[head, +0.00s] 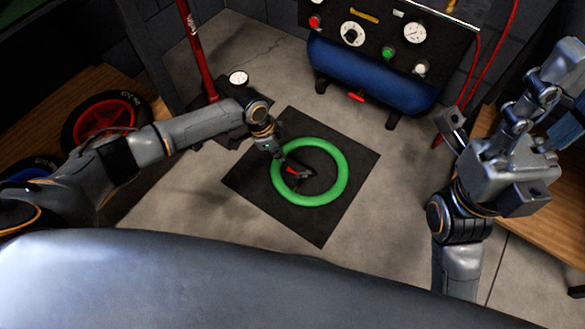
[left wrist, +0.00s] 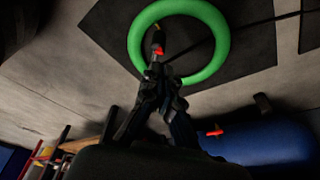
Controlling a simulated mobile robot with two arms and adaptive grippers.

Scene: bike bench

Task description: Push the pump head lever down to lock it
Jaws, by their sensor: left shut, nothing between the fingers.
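The pump head (head: 303,175) is a small dark piece with a red lever (head: 293,171), inside a green ring on a dark mat. In the left wrist view the red lever (left wrist: 159,51) and black pump head (left wrist: 157,37) show just beyond my fingertips. My left gripper (head: 282,157) is shut and empty, pointing down close to the lever; I cannot tell whether it touches. Its closed fingers (left wrist: 160,73) also show in the left wrist view. My right gripper (head: 548,85) is raised at the right, far from the pump head; its finger opening is unclear.
The green ring (head: 342,185) lies on the dark mat (head: 320,229). A red floor pump (head: 196,51) with a gauge (head: 238,78) stands at the back left. A blue compressor (head: 370,75) stands behind the mat. A wheel (head: 103,119) is at left. Floor right of the mat is clear.

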